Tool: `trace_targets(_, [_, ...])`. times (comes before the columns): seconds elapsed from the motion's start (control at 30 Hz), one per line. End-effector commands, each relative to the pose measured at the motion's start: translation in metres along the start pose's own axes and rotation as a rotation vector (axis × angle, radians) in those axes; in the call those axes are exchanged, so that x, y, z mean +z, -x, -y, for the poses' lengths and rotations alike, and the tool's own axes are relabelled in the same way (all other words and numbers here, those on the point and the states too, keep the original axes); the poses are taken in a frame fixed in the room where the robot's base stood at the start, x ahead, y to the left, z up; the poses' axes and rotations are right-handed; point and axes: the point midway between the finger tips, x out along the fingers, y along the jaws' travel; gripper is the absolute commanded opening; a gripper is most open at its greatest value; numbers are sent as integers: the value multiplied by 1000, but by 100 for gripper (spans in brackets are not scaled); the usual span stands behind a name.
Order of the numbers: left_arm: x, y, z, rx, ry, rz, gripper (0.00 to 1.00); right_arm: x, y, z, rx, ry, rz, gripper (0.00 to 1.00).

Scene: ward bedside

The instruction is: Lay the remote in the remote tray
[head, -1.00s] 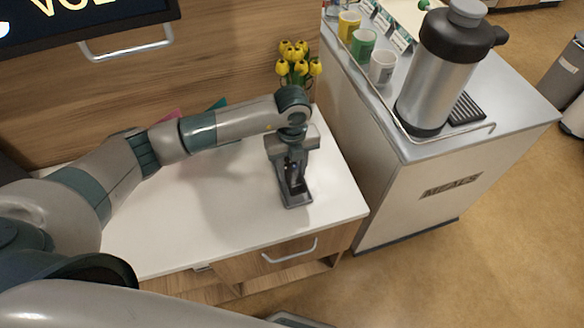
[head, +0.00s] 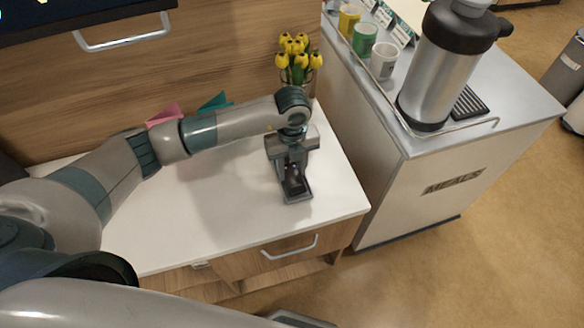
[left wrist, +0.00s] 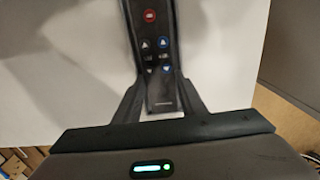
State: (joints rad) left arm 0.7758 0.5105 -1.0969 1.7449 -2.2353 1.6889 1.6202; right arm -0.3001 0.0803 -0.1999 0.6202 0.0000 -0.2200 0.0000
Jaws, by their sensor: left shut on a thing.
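My left gripper (head: 293,176) points down over the white bedside top and is shut on the remote. The remote (left wrist: 157,55) is dark, with a red button at its far end and several blue and grey buttons; the fingers hold it from both sides in the left wrist view. In the head view it is a small dark shape mostly hidden by the gripper. My right gripper is not in view.
Yellow tulips (head: 296,62) stand behind the gripper. Pink (head: 165,116) and teal (head: 215,102) cards are behind my left arm. The meals cart (head: 430,160) to the right carries a steel flask (head: 437,75) and mugs. The front left of the white top (head: 190,220) is clear.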

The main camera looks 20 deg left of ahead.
Motion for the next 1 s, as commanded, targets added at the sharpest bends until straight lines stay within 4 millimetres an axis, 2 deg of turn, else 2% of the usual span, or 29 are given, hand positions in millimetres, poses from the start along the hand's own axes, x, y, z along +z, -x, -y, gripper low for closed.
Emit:
trace_targets(0.03, [0, -1, 0, 0, 0, 0, 39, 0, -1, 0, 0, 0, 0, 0])
trace_targets(0.1, [0, 0, 0, 0, 0, 0, 56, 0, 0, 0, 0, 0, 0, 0])
trace_targets(0.13, [0, 0, 0, 0, 0, 0, 59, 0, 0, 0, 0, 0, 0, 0])
trace_targets(0.47, [0, 0, 0, 0, 0, 0, 59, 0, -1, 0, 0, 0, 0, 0])
trace_targets(0.63, [0, 8, 1, -1, -1, 1, 59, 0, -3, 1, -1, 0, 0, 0])
trace_targets(0.87, [1, 37, 1, -4, -2, 2, 59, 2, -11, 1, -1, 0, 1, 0])
trace_targets(1.0, [1, 63, 1, -5, -2, 4, 59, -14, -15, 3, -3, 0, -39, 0])
